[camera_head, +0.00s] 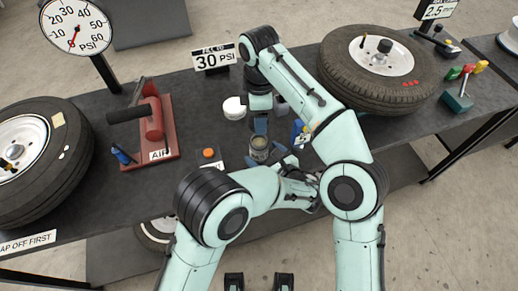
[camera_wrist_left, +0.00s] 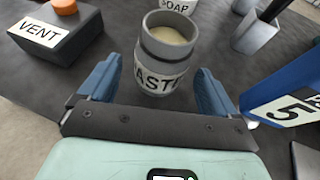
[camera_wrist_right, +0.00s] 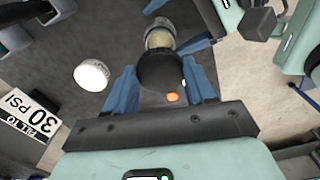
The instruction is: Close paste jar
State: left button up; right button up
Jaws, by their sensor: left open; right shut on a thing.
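The paste jar (camera_head: 259,148) is a grey cylinder, upright on the dark table. In the left wrist view the jar (camera_wrist_left: 163,65) is uncovered, with pale paste inside and a partly hidden label. My left gripper (camera_wrist_left: 158,85) is open, with one blue finger on each side of the jar; I cannot tell whether they touch it. My right gripper (camera_head: 260,124) points down just behind the jar in the head view. In the right wrist view it is shut on a black round lid (camera_wrist_right: 160,72), which overlaps the near side of the jar's mouth there. The lid is hidden in the head view.
A white soap tub (camera_head: 234,108) stands behind the jar. A vent block with an orange button (camera_head: 208,153) is to its left, and a blue box (camera_head: 300,133) to its right. A red air tool (camera_head: 153,130) and tyres (camera_head: 375,75) lie farther out.

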pick_arm(q)
jog(key=shift+x, duration=1.8)
jog(key=c, duration=1.5)
pick_arm(e)
send_over(260, 144)
jog(key=shift+w+f, duration=0.1)
jog(key=shift+f, duration=2.4)
jog(key=shift+f, duration=0.9)
jog(key=shift+f, duration=0.5)
